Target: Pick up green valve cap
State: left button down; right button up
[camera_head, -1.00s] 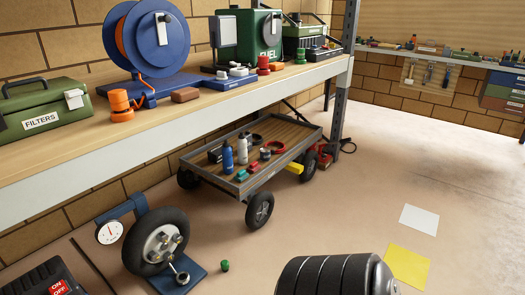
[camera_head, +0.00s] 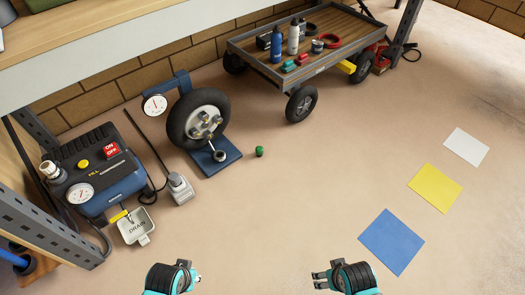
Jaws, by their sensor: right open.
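The small green valve cap (camera_head: 259,151) stands on the bare floor, just right of the blue base plate (camera_head: 226,158) that carries an upright wheel (camera_head: 198,119). My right gripper (camera_head: 318,280) is at the bottom of the view, open and empty, well below and right of the cap in the picture. My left gripper (camera_head: 197,278) is at the bottom edge, left of the right one and apart from the cap. Its fingers are mostly hidden, so its opening does not show clearly.
A compressor (camera_head: 92,175) and a drain tray (camera_head: 136,226) are at left. A wheeled cart (camera_head: 262,69) with bottles stands at the back. Blue (camera_head: 391,241), yellow (camera_head: 435,188) and white (camera_head: 466,147) sheets lie at right. The floor around the cap is mostly clear.

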aim_at(259, 150)
jog(key=i+l, duration=0.2)
jog(key=i, duration=0.25)
jog(key=i+l, duration=0.2)
jog(key=i, duration=0.2)
jog(key=i+l+u, duration=0.1)
jog(key=i, duration=0.35)
jog(key=l, duration=0.1)
